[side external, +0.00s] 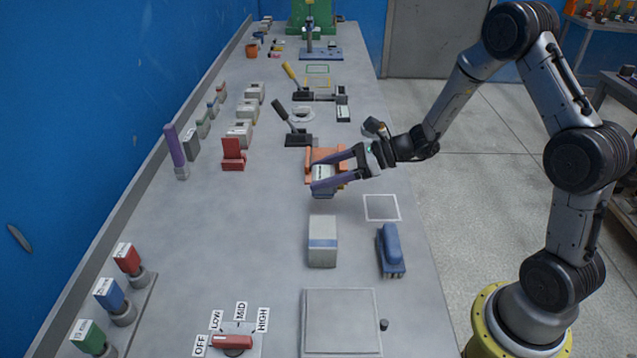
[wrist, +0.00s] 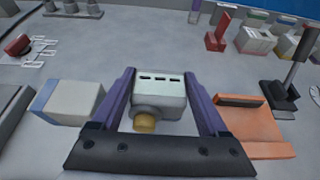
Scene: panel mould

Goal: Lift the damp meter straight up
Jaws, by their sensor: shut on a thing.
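The damp meter, a small pale grey box, sits between the purple fingers of my gripper (side external: 316,173). In the wrist view the damp meter (wrist: 160,92) shows three dark slots on its face and a tan knob at its near end. My gripper (wrist: 158,75) is shut on it, one finger along each side. In the side view the fingers partly cover the damp meter (side external: 323,172). I cannot tell whether its underside touches the bench.
An orange holder (side external: 312,156) is close behind the damp meter; it also shows in the wrist view (wrist: 250,125). A grey box with a blue band (side external: 322,242) and a blue brush-like tool (side external: 390,250) stand nearer. A white outlined square (side external: 381,207) on the bench is empty.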

